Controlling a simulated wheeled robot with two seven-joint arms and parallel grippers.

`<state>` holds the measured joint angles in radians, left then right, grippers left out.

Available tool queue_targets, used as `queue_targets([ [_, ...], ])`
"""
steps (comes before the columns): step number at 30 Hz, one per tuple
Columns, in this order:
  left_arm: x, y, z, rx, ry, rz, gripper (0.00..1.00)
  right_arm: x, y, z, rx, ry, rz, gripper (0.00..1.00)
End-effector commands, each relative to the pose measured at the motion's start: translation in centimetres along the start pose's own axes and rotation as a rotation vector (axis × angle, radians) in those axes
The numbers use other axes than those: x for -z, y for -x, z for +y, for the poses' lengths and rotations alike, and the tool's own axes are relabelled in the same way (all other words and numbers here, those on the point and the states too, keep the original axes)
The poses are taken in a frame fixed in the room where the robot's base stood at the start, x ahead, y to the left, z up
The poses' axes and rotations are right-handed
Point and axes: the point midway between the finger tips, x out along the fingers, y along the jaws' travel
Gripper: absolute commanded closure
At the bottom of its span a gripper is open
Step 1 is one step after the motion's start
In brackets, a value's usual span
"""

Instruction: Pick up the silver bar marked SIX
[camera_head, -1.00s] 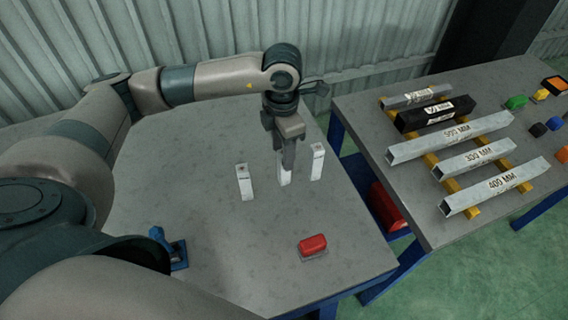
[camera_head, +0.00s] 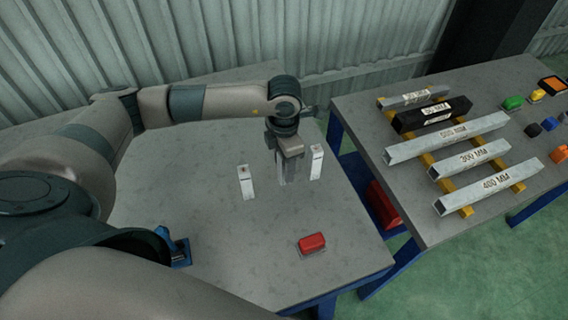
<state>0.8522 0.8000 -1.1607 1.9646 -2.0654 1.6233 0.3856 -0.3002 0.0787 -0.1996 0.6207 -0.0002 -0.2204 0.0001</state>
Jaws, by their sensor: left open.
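Three short pale silver bars stand on the near grey table. The left bar (camera_head: 245,181) and the right bar (camera_head: 316,162) show clearly, each with a small mark on top, too small to read. The middle bar is mostly hidden behind my left gripper (camera_head: 288,177). I cannot tell which bar is marked SIX. My left gripper points down at the middle bar, open, its fingers low around or just in front of it. My right gripper is not in view.
A red block (camera_head: 312,243) lies near the table's front right edge, and a blue item (camera_head: 178,250) is at the left.

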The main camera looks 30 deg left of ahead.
Motion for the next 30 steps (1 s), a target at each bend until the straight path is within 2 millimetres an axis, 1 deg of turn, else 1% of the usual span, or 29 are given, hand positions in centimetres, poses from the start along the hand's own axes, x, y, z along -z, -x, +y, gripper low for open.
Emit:
queue_targets([
  [1, 0.06, -0.29, 0.01, 0.0, 0.001, 0.002, 0.55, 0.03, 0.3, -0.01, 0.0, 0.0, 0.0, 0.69],
  [5, 0.05, -0.82, -0.01, 0.0, 0.0, 0.0, 0.55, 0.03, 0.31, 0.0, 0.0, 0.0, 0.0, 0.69],
  [17, 0.04, -0.8, 0.02, -0.001, 0.0, 0.0, 0.55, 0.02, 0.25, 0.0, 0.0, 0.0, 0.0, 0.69],
  [18, 0.04, -0.8, 0.02, -0.001, 0.0, 0.0, 0.59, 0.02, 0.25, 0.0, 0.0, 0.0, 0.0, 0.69],
  [20, 0.04, -0.79, 0.02, -0.001, 0.0, 0.0, 0.74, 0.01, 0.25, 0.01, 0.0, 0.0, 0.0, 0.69],
  [21, 0.04, -0.79, 0.02, -0.001, 0.0, 0.0, 0.83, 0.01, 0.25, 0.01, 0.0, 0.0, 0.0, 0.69],
  [23, 0.04, -0.79, 0.02, -0.001, 0.0, 0.0, 0.98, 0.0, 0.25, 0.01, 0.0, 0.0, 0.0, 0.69],
  [24, 0.04, -0.79, 0.02, -0.001, 0.0, 0.0, 1.0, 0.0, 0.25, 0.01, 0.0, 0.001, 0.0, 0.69],
  [30, 0.03, -0.76, 0.03, -0.001, 0.0, 0.0, 1.0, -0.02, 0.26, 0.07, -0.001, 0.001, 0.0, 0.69],
])
